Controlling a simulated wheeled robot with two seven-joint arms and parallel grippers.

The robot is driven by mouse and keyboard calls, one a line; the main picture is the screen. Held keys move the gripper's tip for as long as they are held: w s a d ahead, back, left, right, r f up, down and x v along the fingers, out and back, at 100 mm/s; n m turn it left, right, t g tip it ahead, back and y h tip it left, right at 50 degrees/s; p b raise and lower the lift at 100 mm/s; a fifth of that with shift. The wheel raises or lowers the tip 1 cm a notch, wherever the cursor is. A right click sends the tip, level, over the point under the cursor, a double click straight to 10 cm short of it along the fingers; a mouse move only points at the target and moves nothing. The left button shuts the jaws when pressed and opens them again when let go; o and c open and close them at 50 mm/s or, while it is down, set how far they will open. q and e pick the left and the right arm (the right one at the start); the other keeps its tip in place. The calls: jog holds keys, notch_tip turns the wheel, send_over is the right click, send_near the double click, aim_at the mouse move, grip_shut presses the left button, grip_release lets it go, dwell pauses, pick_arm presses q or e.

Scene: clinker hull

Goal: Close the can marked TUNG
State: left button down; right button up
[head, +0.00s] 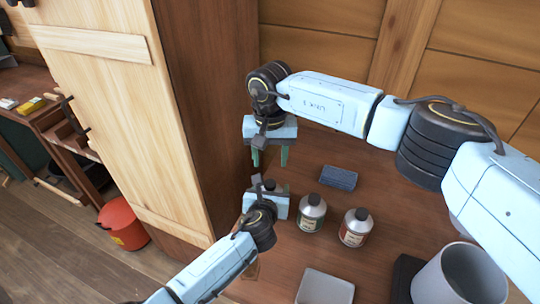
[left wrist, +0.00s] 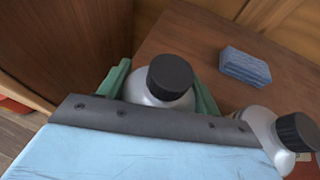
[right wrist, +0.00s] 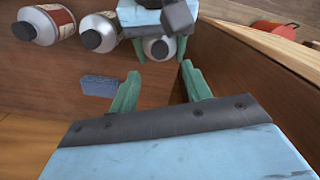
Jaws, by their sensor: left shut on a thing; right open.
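My left gripper (head: 266,200) is shut on a pale metal can with a black cap (left wrist: 170,76). The cap sits on the can's top; I cannot tell whether it is tight. The held can's label is hidden, so I cannot tell whether it is the one marked TUNG. My right gripper (head: 270,158) is open and empty, just behind the held can in the head view; the can's black top also shows beyond its fingers in the right wrist view (right wrist: 160,49). Two similar capped cans (head: 311,214) (head: 355,228) stand to the right, their labels too small to read.
A blue block (head: 339,178) lies on the bench behind the cans. A grey tray (head: 325,288) and a pale round bin (head: 460,276) stand in front and at right. A wooden cabinet (head: 115,90) rises close on the left. A red bucket (head: 123,224) stands on the floor.

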aim_at(270, 183)
jog(key=shift+f, duration=4)
jog(key=c, duration=1)
jog(key=m, duration=0.6)
jog(key=shift+m, duration=0.3)
jog(key=shift+c, duration=0.2)
jog(key=o, duration=1.1)
